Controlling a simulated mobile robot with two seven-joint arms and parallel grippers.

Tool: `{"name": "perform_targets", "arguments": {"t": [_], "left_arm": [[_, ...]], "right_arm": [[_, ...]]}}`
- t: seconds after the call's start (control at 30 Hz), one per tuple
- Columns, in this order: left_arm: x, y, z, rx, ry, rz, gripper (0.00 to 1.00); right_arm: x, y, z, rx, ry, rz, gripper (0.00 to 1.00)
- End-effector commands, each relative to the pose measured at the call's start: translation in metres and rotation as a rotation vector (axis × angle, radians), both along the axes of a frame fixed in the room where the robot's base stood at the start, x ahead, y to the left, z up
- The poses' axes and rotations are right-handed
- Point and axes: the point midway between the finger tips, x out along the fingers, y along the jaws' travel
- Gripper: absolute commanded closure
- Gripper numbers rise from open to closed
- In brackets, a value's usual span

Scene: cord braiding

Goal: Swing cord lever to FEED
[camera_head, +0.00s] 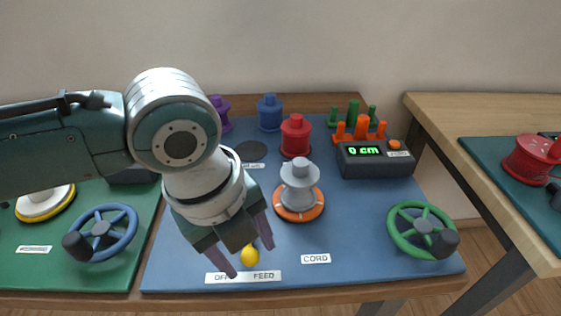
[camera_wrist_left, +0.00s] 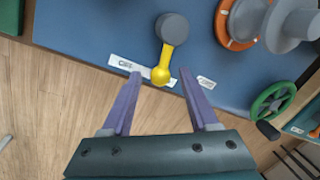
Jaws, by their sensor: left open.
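The cord lever has a yellow arm and ball knob (camera_head: 249,256) and stands behind the OFF/FEED label (camera_head: 243,277) on the blue mat. In the left wrist view the lever's yellow knob (camera_wrist_left: 160,76) points toward my gripper from a dark grey round pivot (camera_wrist_left: 172,28). The knob lies over the label, between its two ends. My left gripper (camera_head: 252,262) is open, its two purple fingers spread to either side of the knob. In the left wrist view the fingers (camera_wrist_left: 165,86) frame the knob without visible contact. My right gripper is not in view.
A grey spool on an orange ring (camera_head: 299,192) stands right of the lever, by the CORD label (camera_head: 316,258). A green handwheel (camera_head: 422,229) is at right. A counter box (camera_head: 376,160) reads 0 cm. Red (camera_head: 295,135) and blue (camera_head: 270,112) spools stand behind.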

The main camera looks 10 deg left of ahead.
Motion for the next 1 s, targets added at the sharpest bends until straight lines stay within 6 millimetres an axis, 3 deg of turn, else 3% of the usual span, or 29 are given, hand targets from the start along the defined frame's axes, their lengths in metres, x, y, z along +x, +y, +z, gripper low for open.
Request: {"name": "perform_targets", "arguments": {"t": [0.13, 0.67, 1.0], "left_arm": [[-0.0001, 0.0, 0.0003, 0.0, 0.0, 0.0, 0.4], [0.0, 0.0002, 0.0006, 0.0, 0.0, 0.001, 0.99], [0.0008, -0.002, 0.003, -0.001, 0.001, 0.033, 1.0]], "right_arm": [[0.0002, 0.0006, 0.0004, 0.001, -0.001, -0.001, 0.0], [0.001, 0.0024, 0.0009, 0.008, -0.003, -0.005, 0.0], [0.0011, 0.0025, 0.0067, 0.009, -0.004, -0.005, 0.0]]}}
